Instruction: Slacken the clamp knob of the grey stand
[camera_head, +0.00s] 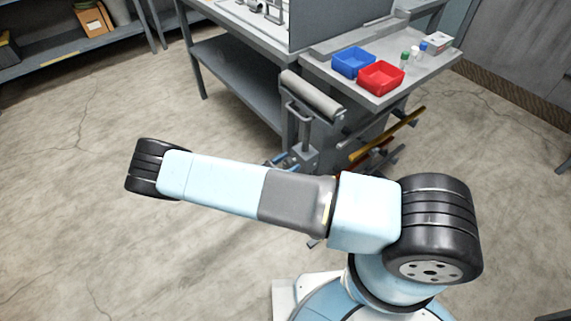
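The grey stand (312,93) is in the middle of the head view, in front of the workbench. It has a thick grey roller on top, a bracket below it, and a post going down to a grey block (303,154). I cannot make out the clamp knob; my arm covers the stand's lower part. Small blue pieces show beside the block, and I cannot tell what they belong to. My arm stretches leftward across the foreground, its elbow at the left. My gripper is not visible.
The workbench (233,72) stands behind the stand. A grey side top (385,98) carries a blue bin (353,62), a red bin (380,77) and small bottles. A yellow bar (390,134) sticks out right of the stand. The floor at left is clear.

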